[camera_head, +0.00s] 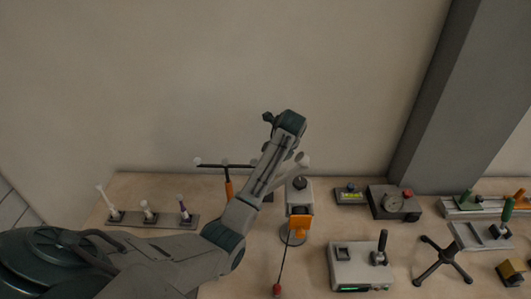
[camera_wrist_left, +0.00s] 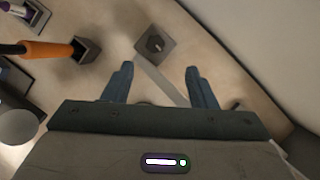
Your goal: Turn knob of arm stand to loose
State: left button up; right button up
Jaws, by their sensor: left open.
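A grey square block with a dark round knob (camera_wrist_left: 155,43) lies at the top middle of the left wrist view, and a flat grey strip runs from it down between my fingers. It may be the arm stand's knob. In the head view, a grey block with a dark knob (camera_head: 300,183) stands at mid-table above an orange part; I cannot tell for sure that it is the same one. My left gripper (camera_wrist_left: 158,70) is open and empty, its fingers on either side of the strip, apart from the knob. My right gripper is not in view.
An orange-handled bar (camera_head: 229,187) stands left of the block, behind my arm. A rack of small pegs (camera_head: 150,219) is at left. A gauge box (camera_head: 394,202), a joystick box (camera_head: 360,266) and a black tripod (camera_head: 442,259) stand right. A wall closes the back.

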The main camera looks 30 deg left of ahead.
pick_arm(q)
jog(key=p+x, duration=0.1)
jog(key=x, duration=0.2)
jog(key=p+x, duration=0.1)
jog(key=x, duration=0.5)
jog(key=shift+s+f+p, duration=0.15)
jog(key=shift+s+p, duration=0.15)
jog(key=shift+p, duration=0.1)
jog(key=shift+a+f, duration=0.1)
jog(key=shift+f, duration=0.35)
jog(key=shift+f, duration=0.1)
jog(key=c, duration=1)
jog(key=shift+o, duration=0.2)
